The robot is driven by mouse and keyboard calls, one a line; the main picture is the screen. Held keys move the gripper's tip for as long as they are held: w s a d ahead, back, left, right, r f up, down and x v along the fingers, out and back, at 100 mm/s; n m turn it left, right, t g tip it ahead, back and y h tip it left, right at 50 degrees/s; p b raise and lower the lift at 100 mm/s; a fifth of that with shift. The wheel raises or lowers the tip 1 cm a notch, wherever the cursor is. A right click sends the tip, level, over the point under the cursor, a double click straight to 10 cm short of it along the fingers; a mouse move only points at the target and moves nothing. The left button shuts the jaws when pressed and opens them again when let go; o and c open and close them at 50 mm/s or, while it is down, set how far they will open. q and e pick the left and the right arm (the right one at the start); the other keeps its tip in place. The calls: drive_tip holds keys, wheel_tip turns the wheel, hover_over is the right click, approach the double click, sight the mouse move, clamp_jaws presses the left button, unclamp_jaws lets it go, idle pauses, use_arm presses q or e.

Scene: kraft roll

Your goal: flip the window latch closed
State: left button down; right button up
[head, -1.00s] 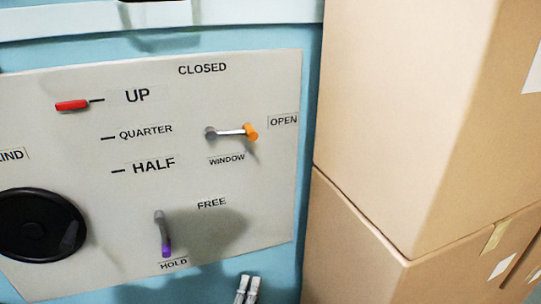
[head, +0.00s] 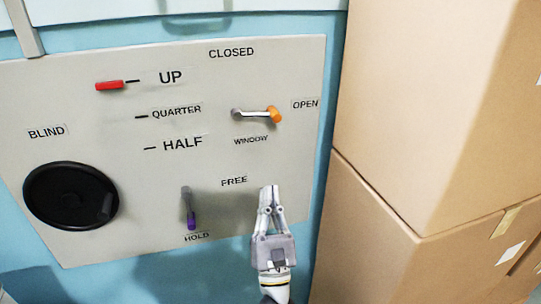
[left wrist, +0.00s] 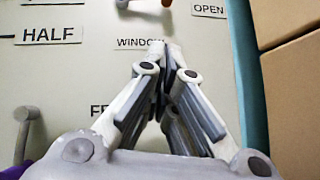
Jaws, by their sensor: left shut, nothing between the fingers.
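The window latch (head: 255,114) is a grey lever with an orange tip (head: 273,115) on the light panel. It points right, toward the OPEN label (head: 305,104); the CLOSED label (head: 231,53) is above it. My left gripper (head: 268,190) is shut and empty, below the latch and right of the FREE label, with its fingers pointing up. I cannot see my right gripper.
A lever with a purple tip (head: 192,220) points down at HOLD. A black round knob (head: 70,195) is at the lower left and a red marker (head: 109,85) sits by UP. Stacked cardboard boxes (head: 425,110) stand close on the right of the panel.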

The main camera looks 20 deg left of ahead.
sight(256, 115)
use_arm(q)
drive_tip(key=p+x, duration=0.5)
drive_tip(key=x, duration=0.5)
drive_tip(key=shift+r, duration=0.35)
drive_tip(key=shift+d+r+p, duration=0.15)
drive_tip(key=shift+r+p, duration=0.5)
drive_tip(key=shift+r, duration=0.25)
drive_tip(key=shift+w+d+r+p, duration=0.1)
drive_tip(key=shift+d+r+p, duration=0.1)
drive_tip(key=shift+r+p, duration=0.35)
